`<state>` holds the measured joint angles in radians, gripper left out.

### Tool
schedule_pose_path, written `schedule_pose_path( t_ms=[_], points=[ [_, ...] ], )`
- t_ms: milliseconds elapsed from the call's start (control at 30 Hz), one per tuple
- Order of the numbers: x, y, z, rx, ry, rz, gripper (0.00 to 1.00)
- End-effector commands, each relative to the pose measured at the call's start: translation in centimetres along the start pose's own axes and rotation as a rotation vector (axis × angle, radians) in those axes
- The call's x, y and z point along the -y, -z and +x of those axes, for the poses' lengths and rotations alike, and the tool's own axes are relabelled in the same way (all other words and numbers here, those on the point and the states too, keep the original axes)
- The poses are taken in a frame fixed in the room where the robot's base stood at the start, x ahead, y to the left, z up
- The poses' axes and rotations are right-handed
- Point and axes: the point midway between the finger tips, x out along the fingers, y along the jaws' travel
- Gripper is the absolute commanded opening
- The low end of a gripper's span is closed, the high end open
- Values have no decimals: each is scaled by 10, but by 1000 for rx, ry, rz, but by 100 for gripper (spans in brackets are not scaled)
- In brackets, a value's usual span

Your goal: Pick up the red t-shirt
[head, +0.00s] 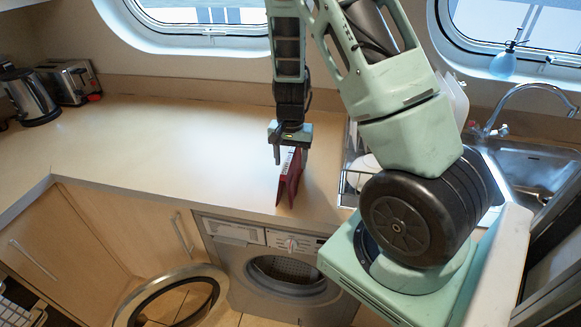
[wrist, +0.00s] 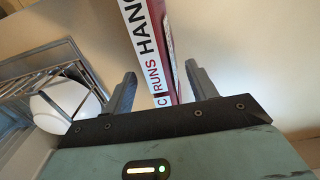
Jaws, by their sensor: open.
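No red t-shirt can be made out. My gripper (head: 291,153) is open and points down over the front edge of the counter in the head view. A thin, dark red, book-like thing (head: 288,182) stands upright below and between its fingers. In the wrist view, my gripper (wrist: 160,82) has one finger on each side of this red thing (wrist: 152,42), whose white strip reads "HAN" and "C RUNS". The fingers look apart from it. Its lower part hides behind the gripper's dark plate in the wrist view.
The wooden counter (head: 180,150) is clear to the left. A dish rack (head: 352,170) with white dishes and a sink (head: 530,170) are at the right. A washing machine (head: 285,275) with its round door (head: 175,300) open is below. A kettle (head: 30,98) and toaster (head: 70,82) stand back left.

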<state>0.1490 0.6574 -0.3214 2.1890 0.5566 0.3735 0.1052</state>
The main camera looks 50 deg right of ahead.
Motion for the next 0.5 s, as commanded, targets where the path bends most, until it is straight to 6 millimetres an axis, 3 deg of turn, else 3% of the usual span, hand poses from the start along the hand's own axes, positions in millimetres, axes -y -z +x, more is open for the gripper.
schedule_pose_path(
  t_ms=[133,367,500],
  points=[
    [0,0,14,1,0,0,57],
    [0,0,16,0,1,-1,57],
    [0,0,16,0,1,-1,24]
  ],
)
